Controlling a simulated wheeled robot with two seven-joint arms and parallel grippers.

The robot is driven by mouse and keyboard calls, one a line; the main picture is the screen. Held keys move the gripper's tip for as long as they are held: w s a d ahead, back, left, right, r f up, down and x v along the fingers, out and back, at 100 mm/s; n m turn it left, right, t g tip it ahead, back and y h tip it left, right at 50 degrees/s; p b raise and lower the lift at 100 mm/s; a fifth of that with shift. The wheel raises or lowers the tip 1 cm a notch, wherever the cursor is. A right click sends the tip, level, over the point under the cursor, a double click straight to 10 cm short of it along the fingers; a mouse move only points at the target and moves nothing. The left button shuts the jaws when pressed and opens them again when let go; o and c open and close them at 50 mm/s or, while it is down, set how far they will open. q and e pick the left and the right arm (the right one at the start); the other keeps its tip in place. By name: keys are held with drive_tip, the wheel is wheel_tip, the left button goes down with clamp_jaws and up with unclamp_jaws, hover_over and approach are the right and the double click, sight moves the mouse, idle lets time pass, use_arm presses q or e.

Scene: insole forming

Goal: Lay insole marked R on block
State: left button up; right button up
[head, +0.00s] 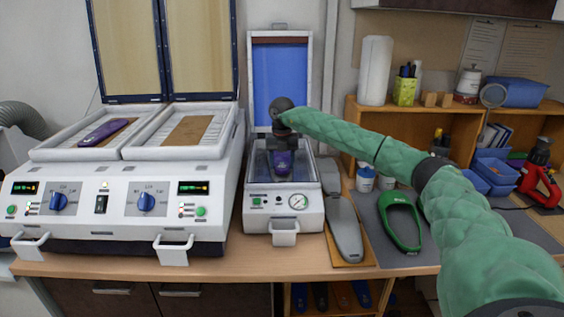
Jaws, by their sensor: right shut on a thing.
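My right gripper (283,150) points down over the small open press at the centre, with its green-sleeved arm reaching in from the right. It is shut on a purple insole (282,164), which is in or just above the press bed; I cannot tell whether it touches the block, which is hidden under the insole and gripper. Any letter on this insole is too small to read. Another purple insole (104,132) lies in the left tray of the large heater. My left gripper is not in view.
The small press (283,217) has its blue-lined lid (283,78) raised behind the gripper. The large white two-tray heater (127,188) stands to the left. A grey last (344,228), a green ring-shaped item (400,222) and blue bins (495,170) are to the right.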

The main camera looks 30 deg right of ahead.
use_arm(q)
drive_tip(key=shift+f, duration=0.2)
use_arm(e)
drive_tip(key=shift+f, duration=0.45)
idle(0.4)
idle(0.4)
drive_tip(key=o, duration=1.1)
drive_tip(key=shift+c, duration=0.2)
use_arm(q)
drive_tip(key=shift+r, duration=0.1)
use_arm(e)
wheel_tip(320, 180, up, 7)
drive_tip(key=b, duration=0.3)
drive_tip(key=shift+r, duration=0.4)
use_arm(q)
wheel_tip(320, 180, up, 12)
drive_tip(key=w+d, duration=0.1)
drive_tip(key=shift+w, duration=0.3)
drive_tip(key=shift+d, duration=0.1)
